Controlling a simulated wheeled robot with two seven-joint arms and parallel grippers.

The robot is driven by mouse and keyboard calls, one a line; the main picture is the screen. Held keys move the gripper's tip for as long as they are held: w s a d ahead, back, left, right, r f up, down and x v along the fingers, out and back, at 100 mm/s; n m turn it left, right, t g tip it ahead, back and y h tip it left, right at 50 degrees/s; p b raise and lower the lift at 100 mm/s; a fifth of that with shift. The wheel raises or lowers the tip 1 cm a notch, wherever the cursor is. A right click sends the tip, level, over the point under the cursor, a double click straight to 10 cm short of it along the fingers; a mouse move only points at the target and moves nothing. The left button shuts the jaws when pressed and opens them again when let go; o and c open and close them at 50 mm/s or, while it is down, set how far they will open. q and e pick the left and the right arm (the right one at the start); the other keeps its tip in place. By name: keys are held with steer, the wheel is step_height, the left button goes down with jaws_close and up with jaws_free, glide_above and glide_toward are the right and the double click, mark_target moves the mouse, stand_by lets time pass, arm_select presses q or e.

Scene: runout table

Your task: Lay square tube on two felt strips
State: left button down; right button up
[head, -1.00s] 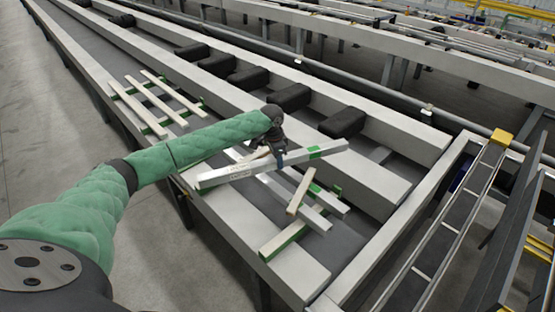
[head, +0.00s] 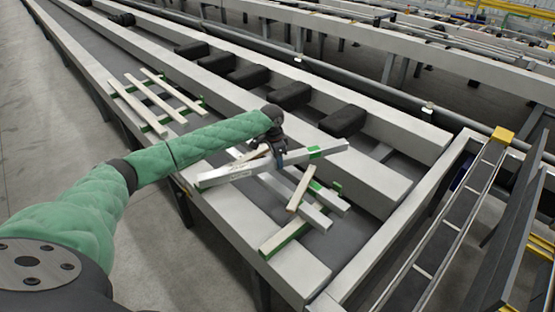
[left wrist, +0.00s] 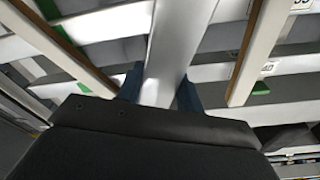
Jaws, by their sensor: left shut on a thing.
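My left gripper (head: 277,160) is shut on a long silver-white square tube (head: 235,172) with a green patch near its right end. The tube appears held above the runout table (head: 235,205), slanting across it. In the left wrist view the tube (left wrist: 178,45) runs between the blue fingertips (left wrist: 160,92). Below it, pale strips with green along them lie on the table: one near the front edge (head: 285,238) and one partly covered further back (head: 301,190). Which parts are felt is hard to tell. My right gripper is not in view.
Two other silver tubes (head: 300,205) lie under the held tube, across the strips. Several pale bars (head: 140,105) lie on green-marked strips further left. Black blocks (head: 290,97) line the channel behind. A conveyor frame (head: 440,235) stands at the right.

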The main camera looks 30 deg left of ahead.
arm_select(q)
steer(key=shift+f, duration=0.9)
stand_by(0.5)
steer(key=c, duration=0.8)
jaws_free()
steer(key=shift+c, duration=0.2)
steer(key=shift+f, duration=0.1)
